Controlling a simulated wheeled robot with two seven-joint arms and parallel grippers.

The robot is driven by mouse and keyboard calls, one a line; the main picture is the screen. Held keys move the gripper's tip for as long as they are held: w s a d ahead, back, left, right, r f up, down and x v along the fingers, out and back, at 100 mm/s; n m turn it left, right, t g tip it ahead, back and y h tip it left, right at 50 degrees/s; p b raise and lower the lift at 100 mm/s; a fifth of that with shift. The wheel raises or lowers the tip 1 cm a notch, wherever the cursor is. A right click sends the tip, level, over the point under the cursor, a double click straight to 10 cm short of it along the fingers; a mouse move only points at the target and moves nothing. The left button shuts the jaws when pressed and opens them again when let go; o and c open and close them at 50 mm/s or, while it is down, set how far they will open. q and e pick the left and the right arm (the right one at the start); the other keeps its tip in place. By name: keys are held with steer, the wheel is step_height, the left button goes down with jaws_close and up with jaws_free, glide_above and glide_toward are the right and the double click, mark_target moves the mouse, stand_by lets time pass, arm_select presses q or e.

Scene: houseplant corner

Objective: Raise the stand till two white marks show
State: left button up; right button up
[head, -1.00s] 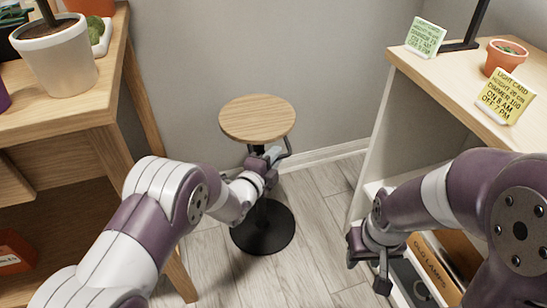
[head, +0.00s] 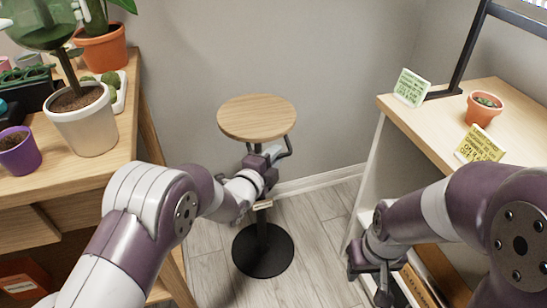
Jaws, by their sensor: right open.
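The stand has a round wooden top (head: 257,118), a dark post (head: 263,229) and a round black base (head: 263,251) on the floor. A small pale band (head: 263,205) shows on the post; I cannot tell whether it is a mark or a label, and no two separate white marks can be made out. My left gripper (head: 268,156) is just under the top, at the bracket and bent handle (head: 285,148). Its fingers are too hidden to tell their state. My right gripper (head: 374,272) is open and empty, away from the stand, beside the right shelf unit.
A wooden plant table at left holds a white pot (head: 87,125), a purple pot (head: 18,152) and an orange pot (head: 102,48). The right shelf carries a small terracotta pot (head: 483,109), two cards and a black lamp frame (head: 467,50). Floor around the base is clear.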

arm_select(q)
steer(key=shift+o, duration=0.9)
steer(key=shift+f, duration=0.1)
steer(key=p+v, duration=0.3)
steer(key=v, duration=0.9)
steer(key=shift+s+a+p, duration=0.2)
steer(key=shift+s+p, duration=0.1)
steer(key=shift+s, duration=0.05)
